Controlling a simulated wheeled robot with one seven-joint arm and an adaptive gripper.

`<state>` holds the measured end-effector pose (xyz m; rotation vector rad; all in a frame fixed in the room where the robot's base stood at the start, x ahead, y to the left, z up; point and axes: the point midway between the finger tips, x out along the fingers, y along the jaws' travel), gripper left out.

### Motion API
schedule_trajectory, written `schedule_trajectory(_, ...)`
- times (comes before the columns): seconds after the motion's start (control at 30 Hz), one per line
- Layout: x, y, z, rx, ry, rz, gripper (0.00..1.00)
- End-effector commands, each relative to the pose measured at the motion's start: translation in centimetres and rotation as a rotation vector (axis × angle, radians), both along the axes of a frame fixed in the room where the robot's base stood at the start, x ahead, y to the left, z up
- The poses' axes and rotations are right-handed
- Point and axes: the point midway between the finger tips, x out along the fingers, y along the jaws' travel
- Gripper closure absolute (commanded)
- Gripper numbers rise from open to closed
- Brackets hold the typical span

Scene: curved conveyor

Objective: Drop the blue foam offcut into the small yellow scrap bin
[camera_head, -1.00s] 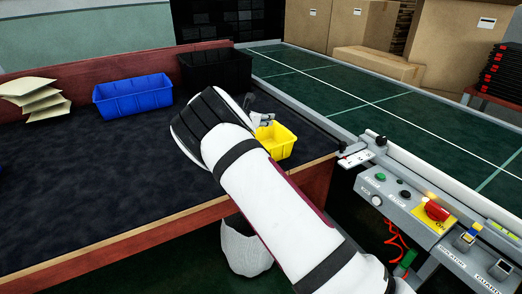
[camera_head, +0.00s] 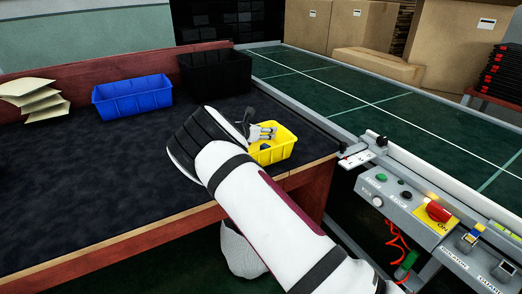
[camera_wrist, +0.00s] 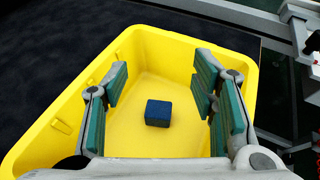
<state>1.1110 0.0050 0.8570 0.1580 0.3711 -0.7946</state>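The yellow scrap bin (camera_head: 276,151) stands on the dark bench top near its right edge. In the wrist view the bin (camera_wrist: 68,115) fills most of the picture. The blue foam offcut (camera_wrist: 158,113) is a small dark-blue block lying on the bin's floor. My gripper (camera_wrist: 160,85) is open above the bin, with its green-padded fingers wide apart on either side of the block in the picture and nothing between them.
A blue bin (camera_head: 132,95) and a black bin (camera_head: 216,70) stand along the back of the bench. Cream sheets (camera_head: 38,100) are stacked at the left. A green conveyor (camera_head: 380,105) and a control panel (camera_head: 425,215) lie to the right. The bench middle is clear.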

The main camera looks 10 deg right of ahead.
Motion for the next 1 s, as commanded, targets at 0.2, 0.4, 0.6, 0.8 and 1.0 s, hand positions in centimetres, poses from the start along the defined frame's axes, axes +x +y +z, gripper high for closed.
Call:
schedule_trajectory(0.2, -0.1, 0.2, 0.1, 0.0, 0.0, 0.001, 0.48)
schedule_trajectory(0.4, -1.6, 1.9, 1.1, 0.001, 0.0, 0.004, 0.48)
schedule_trajectory(0.6, -4.3, 4.7, 2.6, 0.002, 0.0, 0.003, 0.48)
schedule_trajectory(0.8, -6.5, 6.9, 3.9, 0.001, -0.001, 0.002, 0.48)
schedule_trajectory(1.0, -7.6, 7.9, 4.5, 0.001, -0.001, 0.0, 0.48)
